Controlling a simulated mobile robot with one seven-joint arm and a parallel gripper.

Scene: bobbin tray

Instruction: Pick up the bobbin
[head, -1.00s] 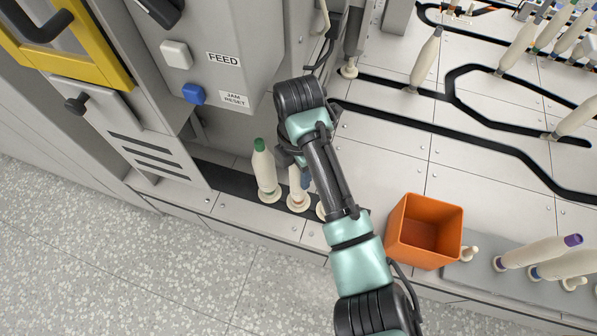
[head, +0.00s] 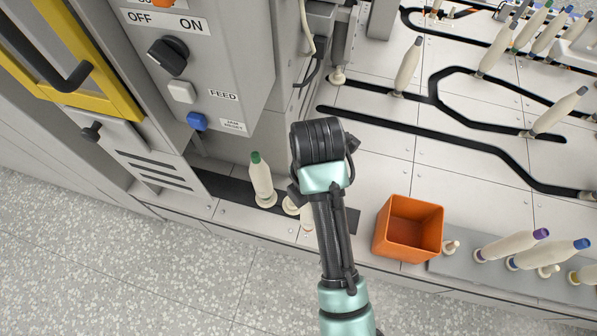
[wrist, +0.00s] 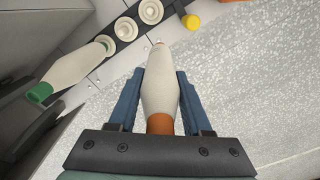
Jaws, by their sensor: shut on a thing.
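A cream bobbin with an orange-brown end (wrist: 160,122) is between the two blue fingers of my gripper (wrist: 161,78) in the wrist view. My gripper is shut on it. Its narrow tip points away from the palm, and it looks clear of the round holders beyond. In the head view my dark wrist and arm hide the gripper and most of the held bobbin. A green-tipped bobbin (head: 262,178) stands on the black strip to the left of my arm; it also shows in the wrist view (wrist: 75,68).
Empty round holders (wrist: 150,11) sit on the strip. An orange bin (head: 409,229) stands right of my arm. A grey tray (head: 465,268) with several bobbins lies farther right. The grey machine (head: 225,60) with switches rises at the upper left. More bobbins stand on black tracks behind.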

